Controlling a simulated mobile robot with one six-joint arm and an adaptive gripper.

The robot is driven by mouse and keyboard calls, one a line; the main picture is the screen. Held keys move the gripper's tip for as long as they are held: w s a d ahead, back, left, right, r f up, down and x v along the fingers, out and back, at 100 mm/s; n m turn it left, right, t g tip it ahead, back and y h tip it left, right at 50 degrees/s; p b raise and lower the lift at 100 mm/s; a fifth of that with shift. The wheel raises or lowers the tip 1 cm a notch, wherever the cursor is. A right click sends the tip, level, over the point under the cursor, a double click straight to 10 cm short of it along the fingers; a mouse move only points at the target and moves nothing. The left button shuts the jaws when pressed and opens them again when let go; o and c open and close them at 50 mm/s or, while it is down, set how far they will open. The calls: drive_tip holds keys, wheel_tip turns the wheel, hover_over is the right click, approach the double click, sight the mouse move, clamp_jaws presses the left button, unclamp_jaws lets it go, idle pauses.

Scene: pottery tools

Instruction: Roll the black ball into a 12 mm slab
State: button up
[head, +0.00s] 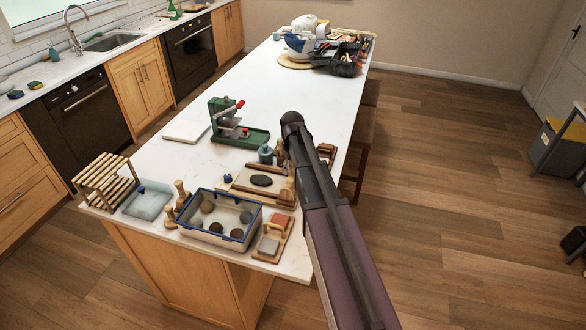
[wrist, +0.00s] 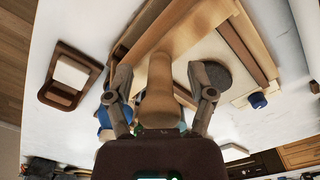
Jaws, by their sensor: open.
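The black clay (head: 261,180) shows as a dark, low, rounded piece on the pale wooden board (head: 240,187). In the wrist view the black clay (wrist: 213,76) lies just right of my gripper (wrist: 161,88), beside wooden strips (wrist: 246,48). My gripper is open, with one finger on each side of a pale, rounded wooden piece (wrist: 160,75) that looks like a handle or roller end. I cannot tell whether the fingers touch it. In the head view my arm hides the gripper and part of the board's right side.
A blue-rimmed bin (head: 188,232) with several clay balls stands at the front. A green press (head: 236,125) stands behind the board, a wooden rack (head: 103,180) at the left. A small brown tray (wrist: 70,75) shows in the wrist view. The counter's middle is clear.

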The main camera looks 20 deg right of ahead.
drive_tip(key=shift+r+p, duration=3.4)
drive_tip(key=shift+r, duration=0.15)
drive_tip(key=w+a+f+b, duration=0.1)
drive_tip(key=w+a, duration=0.6)
drive_tip(key=a, duration=0.3)
drive_tip(key=shift+w, duration=0.25)
drive_tip(key=s+f+m+b, duration=0.1)
drive_tip(key=s+f+b, duration=0.2)
drive_tip(key=s, duration=1.1)
drive_tip(key=s+f+b, duration=0.3)
drive_tip(key=s, duration=1.2)
drive_tip(key=shift+f+m+b, duration=0.4)
